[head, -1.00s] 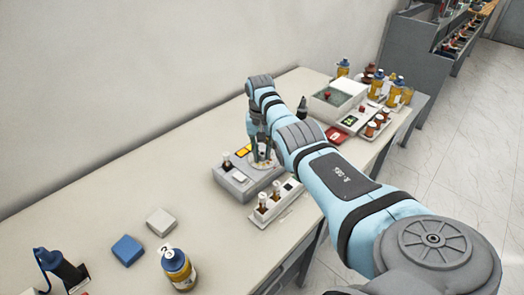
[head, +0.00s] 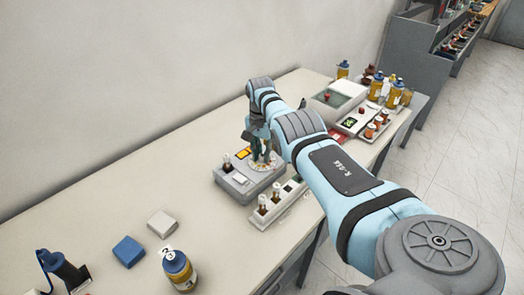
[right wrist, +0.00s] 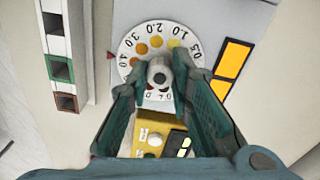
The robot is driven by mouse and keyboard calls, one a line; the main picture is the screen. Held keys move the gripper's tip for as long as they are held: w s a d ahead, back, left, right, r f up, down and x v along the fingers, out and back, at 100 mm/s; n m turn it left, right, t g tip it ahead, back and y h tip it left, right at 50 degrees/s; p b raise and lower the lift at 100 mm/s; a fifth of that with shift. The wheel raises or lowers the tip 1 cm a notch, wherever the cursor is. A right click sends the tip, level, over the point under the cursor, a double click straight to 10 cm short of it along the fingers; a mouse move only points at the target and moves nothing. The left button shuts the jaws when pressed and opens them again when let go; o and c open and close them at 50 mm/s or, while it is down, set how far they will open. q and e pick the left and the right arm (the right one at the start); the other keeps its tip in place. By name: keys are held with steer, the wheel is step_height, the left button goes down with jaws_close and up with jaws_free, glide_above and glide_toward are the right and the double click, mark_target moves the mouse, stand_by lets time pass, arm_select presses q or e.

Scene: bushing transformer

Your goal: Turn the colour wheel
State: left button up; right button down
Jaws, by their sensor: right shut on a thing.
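The colour wheel (right wrist: 129,43) is a white disc with numbers and orange to yellow dots near its rim. In the right wrist view it lies on a grey device with a grey knob (right wrist: 159,72) at its centre. My right gripper (right wrist: 160,80) is shut on the knob, with a fingertip on either side. In the head view the wheel (head: 266,169) shows partly below my right gripper (head: 262,150), on the grey device (head: 240,190). My left gripper is not in view.
A white rack (head: 270,213) with small bottles stands in front of the device. Blue (head: 128,250) and white (head: 161,223) blocks and a blue-capped bottle (head: 178,268) are at lower left. Another device (head: 335,103) and several bottles stand behind the arm.

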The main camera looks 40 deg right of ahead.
mark_target(261, 155)
stand_by(0.3)
steer(key=c, duration=1.4)
jaws_free()
steer(key=shift+d, duration=0.1)
steer(key=shift+c, duration=0.2)
step_height(261, 155, up, 12)
steer(key=shift+w, duration=0.2)
steer(key=shift+f, duration=0.1)
